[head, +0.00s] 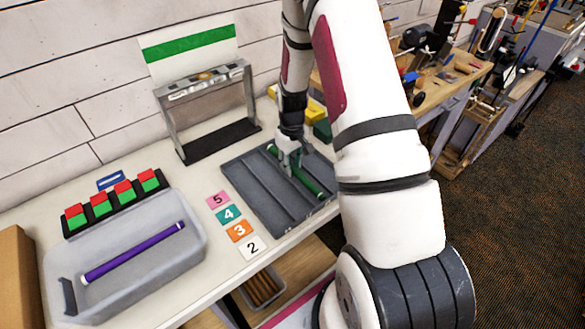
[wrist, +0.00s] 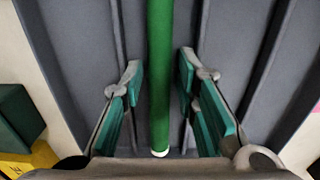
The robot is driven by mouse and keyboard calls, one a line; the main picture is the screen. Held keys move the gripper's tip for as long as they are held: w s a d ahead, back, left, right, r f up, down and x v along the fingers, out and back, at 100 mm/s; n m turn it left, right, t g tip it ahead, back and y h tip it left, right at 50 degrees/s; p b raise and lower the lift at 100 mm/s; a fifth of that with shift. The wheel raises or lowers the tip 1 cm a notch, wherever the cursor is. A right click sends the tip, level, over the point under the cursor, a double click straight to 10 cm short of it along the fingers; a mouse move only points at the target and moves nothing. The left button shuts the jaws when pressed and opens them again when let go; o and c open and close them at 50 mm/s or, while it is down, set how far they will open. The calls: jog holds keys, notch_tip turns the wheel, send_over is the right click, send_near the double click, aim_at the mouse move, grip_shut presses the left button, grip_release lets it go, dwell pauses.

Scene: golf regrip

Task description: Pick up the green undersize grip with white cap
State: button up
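The green grip (head: 307,182) lies in a slot at the right side of the grey slotted tray (head: 262,193). In the wrist view the green grip (wrist: 160,70) runs straight down the middle, with a small white cap (wrist: 160,153) at its lower end. My gripper (head: 290,160) is over the grip, down at the tray. In the wrist view my gripper (wrist: 159,75) is open, one finger on each side of the grip, with a gap on both sides. The grip's far end is outside the wrist view.
A clear bin (head: 190,262) with a purple grip (head: 135,252) stands at the left. Numbered cards (head: 239,231) lie between the bin and tray. A grey frame stand (head: 167,125) is behind. Red and green blocks (head: 125,189) stand behind the bin. A yellow box (wrist: 28,160) is beside the tray.

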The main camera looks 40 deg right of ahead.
grip_shut()
jog(key=shift+w+r, duration=0.15)
jog(key=shift+r, duration=0.7)
jog(key=shift+s+a+r+b, duration=0.1)
jog(key=shift+s+r+b, duration=0.1)
jog(key=shift+r, duration=0.3)
jog(key=shift+s+r+b, duration=0.1)
jog(key=shift+r+b, duration=0.1)
jog(key=shift+r, duration=0.3)
jog(key=s+a, duration=0.2)
jog(key=s, duration=0.2)
jog(key=s+a+r, duration=0.1)
jog(key=s+a, duration=0.2)
jog(key=s, duration=0.2)
jog(key=s+a, duration=0.2)
jog(key=s, duration=0.2)
jog(key=shift+s+a+r, duration=0.15)
jog(key=shift+s, duration=0.25)
jog(key=shift+r, duration=0.1)
